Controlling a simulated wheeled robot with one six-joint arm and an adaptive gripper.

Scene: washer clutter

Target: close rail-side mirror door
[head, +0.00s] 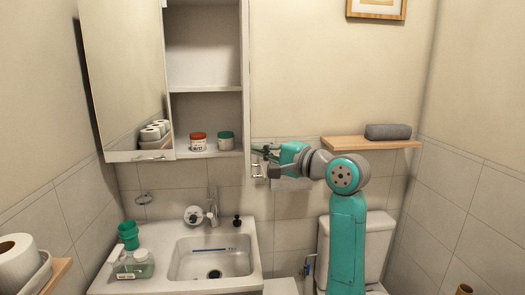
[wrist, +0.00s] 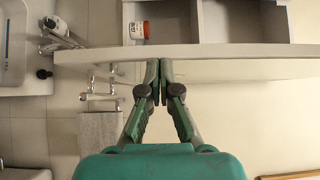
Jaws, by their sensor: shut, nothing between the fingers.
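The rail-side mirror door (head: 247,90) stands open at the right side of the wall cabinet and shows nearly edge-on in the head view. In the wrist view the door (wrist: 230,52) is a long pale band across the picture, with the open shelves beyond it. My gripper (head: 262,158) is to the right of the door near its lower end. In the wrist view my gripper (wrist: 160,68) is shut and empty, its fingertips at the door's outer face. I cannot tell if they press on it. The towel rail (wrist: 100,97) is left of the fingers, with a grey towel (wrist: 100,135).
The other mirror door (head: 125,85) covers the cabinet's left part. A red-lidded jar (head: 198,142) and a green-lidded jar (head: 225,141) stand on the bottom shelf. The sink (head: 215,258) is below. A wooden shelf (head: 350,143) with a grey roll (head: 388,131) is at right.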

